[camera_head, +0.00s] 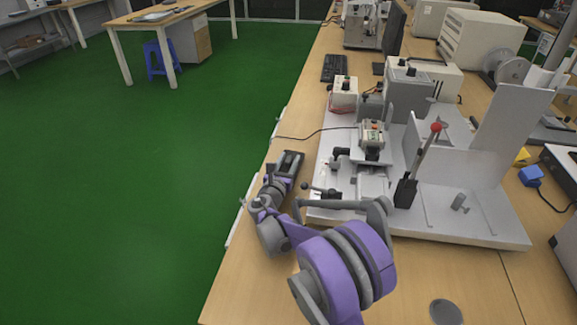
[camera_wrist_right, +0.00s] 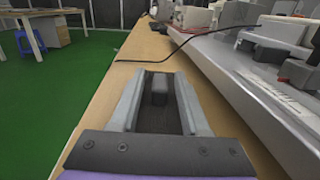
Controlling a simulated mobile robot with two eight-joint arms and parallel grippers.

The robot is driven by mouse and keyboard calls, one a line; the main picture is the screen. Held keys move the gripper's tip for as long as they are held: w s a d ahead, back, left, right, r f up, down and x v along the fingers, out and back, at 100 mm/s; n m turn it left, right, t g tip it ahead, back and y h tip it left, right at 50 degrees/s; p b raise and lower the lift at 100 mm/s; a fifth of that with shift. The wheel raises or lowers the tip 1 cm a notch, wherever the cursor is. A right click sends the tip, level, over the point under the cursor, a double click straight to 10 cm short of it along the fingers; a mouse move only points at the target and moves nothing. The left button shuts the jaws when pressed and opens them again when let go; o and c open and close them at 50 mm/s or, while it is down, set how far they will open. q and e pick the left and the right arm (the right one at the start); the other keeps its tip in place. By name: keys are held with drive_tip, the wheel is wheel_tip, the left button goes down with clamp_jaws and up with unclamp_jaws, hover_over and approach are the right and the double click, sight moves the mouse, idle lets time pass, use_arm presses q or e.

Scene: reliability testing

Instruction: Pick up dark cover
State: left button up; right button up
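My right gripper (camera_head: 290,158) is low over the table's left edge, beside the white fixture, pointing away from me. In the right wrist view its two grey fingers (camera_wrist_right: 160,78) stand apart, with a dark piece (camera_wrist_right: 158,120) filling the gap between them. I cannot tell whether this piece is the dark cover, or whether the fingers press on it. Small black parts (camera_head: 340,152) sit on the white fixture (camera_head: 475,225) to the right of the gripper; none is clearly a cover. My left gripper is not in view.
A lever with a red knob (camera_head: 436,127) rises from the fixture. A thin black cable (camera_head: 315,137) crosses the table just beyond the gripper. Control boxes (camera_head: 344,95), a keyboard (camera_head: 334,68) and white machines stand farther back. Green floor (camera_head: 130,200) lies open left of the table.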

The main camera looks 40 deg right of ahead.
clamp_jaws()
drive_tip(key=shift+r, duration=0.1)
